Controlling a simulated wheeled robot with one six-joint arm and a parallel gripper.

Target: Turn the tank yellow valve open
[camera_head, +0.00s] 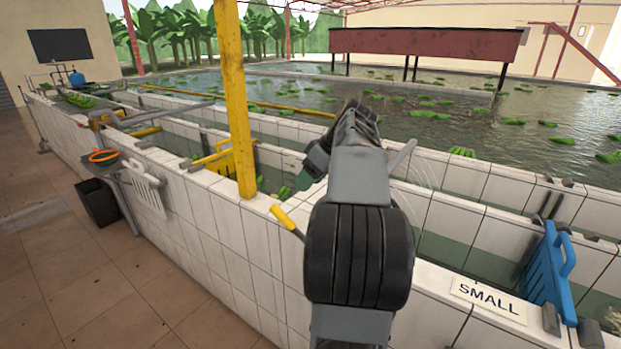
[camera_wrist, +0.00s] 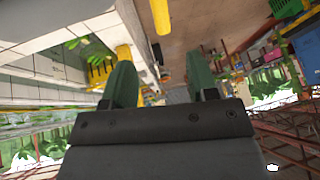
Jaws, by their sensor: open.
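A yellow lever handle (camera_head: 286,220), the valve's handle as far as I can tell, sticks up at a tilt by the white tiled tank wall, just left of my arm. Its lower end and the valve body are hidden behind my arm. A yellow rounded bar (camera_wrist: 161,16), probably the same handle, shows at the top of the wrist view. My gripper (camera_head: 304,179) is above the handle in the head view, its fingers partly hidden. In the wrist view my gripper (camera_wrist: 161,78) has its two green fingers apart, with nothing between them. The handle looks apart from both fingers.
A yellow post (camera_head: 235,95) stands on the wall left of my gripper. A blue rack (camera_head: 548,270) and a sign reading SMALL (camera_head: 489,298) are at the right. Water channels with green bunches lie beyond the wall. The tiled floor (camera_head: 60,260) at the left is mostly clear.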

